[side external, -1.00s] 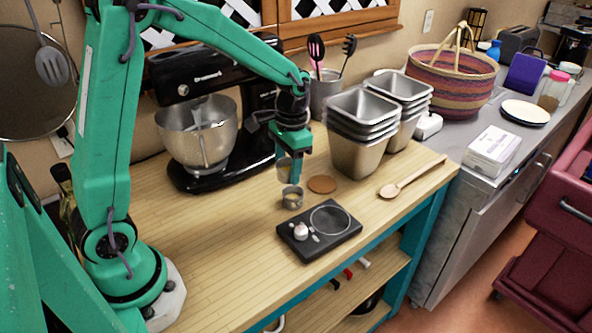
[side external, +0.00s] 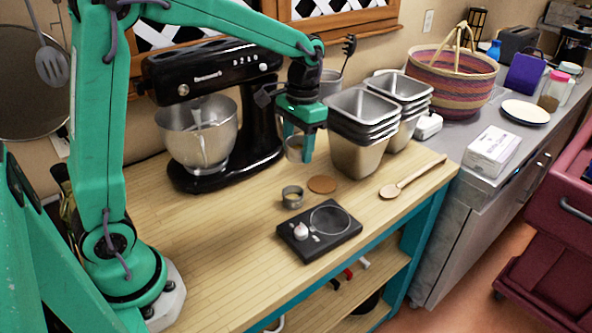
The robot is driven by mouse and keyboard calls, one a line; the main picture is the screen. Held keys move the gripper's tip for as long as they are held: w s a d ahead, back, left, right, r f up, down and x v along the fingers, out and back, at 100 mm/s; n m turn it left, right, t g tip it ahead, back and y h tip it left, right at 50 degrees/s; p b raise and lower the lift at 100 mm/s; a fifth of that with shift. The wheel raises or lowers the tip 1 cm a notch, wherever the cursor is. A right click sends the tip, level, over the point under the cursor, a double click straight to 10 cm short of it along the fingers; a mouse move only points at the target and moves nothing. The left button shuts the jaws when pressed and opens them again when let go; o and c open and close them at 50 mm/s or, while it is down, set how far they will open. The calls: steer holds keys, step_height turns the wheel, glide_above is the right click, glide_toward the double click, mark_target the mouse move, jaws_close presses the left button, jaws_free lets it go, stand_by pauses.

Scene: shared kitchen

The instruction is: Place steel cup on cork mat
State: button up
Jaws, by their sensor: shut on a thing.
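My gripper (side external: 301,150) is shut on a small steel cup (side external: 294,153) and holds it upright in the air, above the table and in front of the stand mixer. One finger hides part of the cup's right side. The round brown cork mat (side external: 322,184) lies flat on the wooden table, bare, lower in the picture and slightly right of the held cup. A second small metal cup (side external: 292,196) stands on the table just left of the mat, apart from it.
A black scale (side external: 319,232) lies in front of the mat. Stacked steel pans (side external: 360,130) stand behind it to the right. A wooden spoon (side external: 412,177) lies on the right. The black mixer (side external: 213,75) stands behind left. The table's left front is clear.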

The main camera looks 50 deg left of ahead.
steer(key=shift+d+r, duration=0.2)
steer(key=shift+r, duration=0.45)
steer(key=shift+f, duration=0.1)
step_height(320, 180, down, 7)
steer(key=s+a, duration=0.1)
steer(key=a, duration=0.2)
glide_above(270, 185)
steer(key=shift+m, duration=0.3)
steer(key=f, duration=0.7)
steer(key=shift+w+a+f, duration=0.1)
steer(key=shift+w+f, duration=0.05)
steer(key=shift+w, duration=0.05)
steer(key=shift+f, duration=2)
steer(key=shift+f, duration=0.15)
steer(key=o, duration=1.1)
